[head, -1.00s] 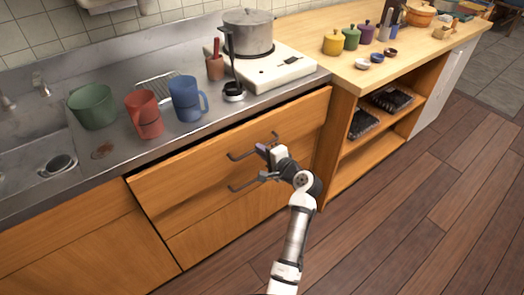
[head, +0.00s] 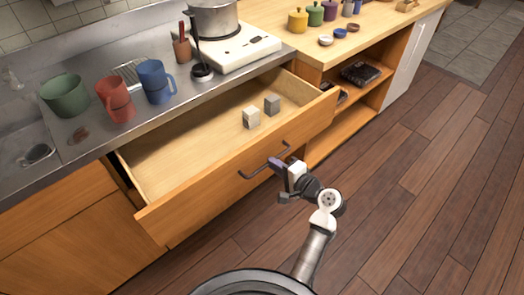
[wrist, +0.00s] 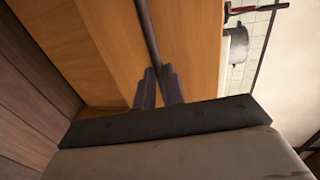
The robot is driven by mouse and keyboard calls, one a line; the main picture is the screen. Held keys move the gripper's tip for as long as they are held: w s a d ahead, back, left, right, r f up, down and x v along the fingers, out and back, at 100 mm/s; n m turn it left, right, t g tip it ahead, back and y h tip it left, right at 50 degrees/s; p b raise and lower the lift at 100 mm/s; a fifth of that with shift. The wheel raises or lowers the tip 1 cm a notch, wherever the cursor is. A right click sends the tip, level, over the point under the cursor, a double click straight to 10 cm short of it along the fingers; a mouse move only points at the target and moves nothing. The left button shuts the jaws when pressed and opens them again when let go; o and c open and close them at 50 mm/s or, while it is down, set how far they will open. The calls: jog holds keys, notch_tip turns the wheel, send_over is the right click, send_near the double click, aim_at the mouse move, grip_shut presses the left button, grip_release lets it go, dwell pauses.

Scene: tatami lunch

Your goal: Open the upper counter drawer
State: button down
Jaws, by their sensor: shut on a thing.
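The upper counter drawer (head: 205,190) is pulled well out from under the steel counter, and its pale wooden inside shows. Two small blocks, one cream (head: 251,118) and one grey (head: 272,105), lie in it toward the right. Its dark bar handle (head: 258,168) is on the front face. My gripper (head: 277,164) is shut on this handle near its right end. In the wrist view the dark handle bar (wrist: 148,40) runs down between my two fingers (wrist: 158,88). The lower drawer is largely hidden below the open one.
A green pot (head: 65,95), a red cup (head: 115,98) and a blue cup (head: 156,82) stand on the counter beside the sink. A white stove (head: 240,47) bears a steel pot. An open wooden shelf (head: 340,125) is at the right. The wooden floor (head: 400,200) is clear.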

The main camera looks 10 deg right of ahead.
jog(key=shift+f+v, duration=0.2)
jog(key=shift+v, duration=0.85)
jog(key=shift+f+v, duration=0.25)
jog(key=shift+v, duration=0.8)
jog(key=shift+s, duration=0.1)
jog(key=c, duration=1.5)
grip_release()
jog(key=shift+d, duration=0.1)
jog(key=b+v, duration=0.1)
jog(key=v, duration=1.2)
jog(key=shift+s+d, duration=0.2)
jog(key=shift+s, duration=0.15)
